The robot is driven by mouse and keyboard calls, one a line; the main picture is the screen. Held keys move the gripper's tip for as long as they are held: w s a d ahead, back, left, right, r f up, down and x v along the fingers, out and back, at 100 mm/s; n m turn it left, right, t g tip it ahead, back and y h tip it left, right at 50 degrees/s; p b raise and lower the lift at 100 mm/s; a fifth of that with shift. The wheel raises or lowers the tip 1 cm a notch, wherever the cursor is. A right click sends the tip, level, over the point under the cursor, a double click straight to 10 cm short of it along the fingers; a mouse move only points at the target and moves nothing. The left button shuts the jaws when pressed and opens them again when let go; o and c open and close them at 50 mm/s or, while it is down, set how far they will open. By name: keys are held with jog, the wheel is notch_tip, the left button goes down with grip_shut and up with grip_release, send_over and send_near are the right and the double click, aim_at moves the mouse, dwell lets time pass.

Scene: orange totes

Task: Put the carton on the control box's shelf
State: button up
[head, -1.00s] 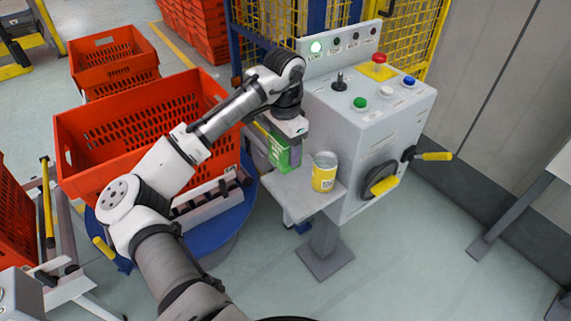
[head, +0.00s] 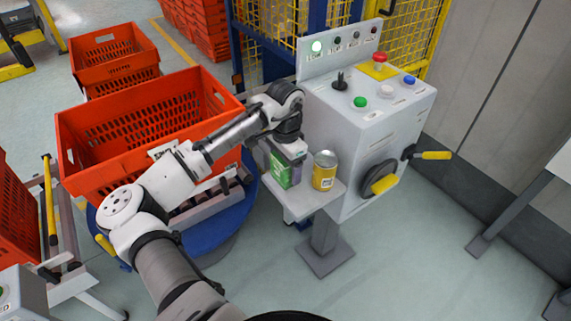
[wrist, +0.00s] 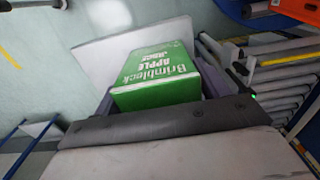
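The green apple juice carton (head: 279,171) is between the fingers of my gripper (head: 286,165). In the wrist view the carton (wrist: 158,76) shows its printed green face, with a grey-purple finger on each side. The control box (head: 365,125) is a light grey cabinet with buttons on top. Its shelf (head: 300,205) juts out low at the front left. The carton is low over the shelf's left part; I cannot tell whether its base touches the shelf. In the wrist view the pale shelf (wrist: 95,55) lies beyond the carton.
A large orange tote (head: 150,130) stands to the left above a blue round base (head: 215,230).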

jog(key=shift+o, duration=0.9)
notch_tip(320, 180, up, 12)
jog(key=shift+r+b, duration=0.15)
jog(key=shift+b, duration=0.85)
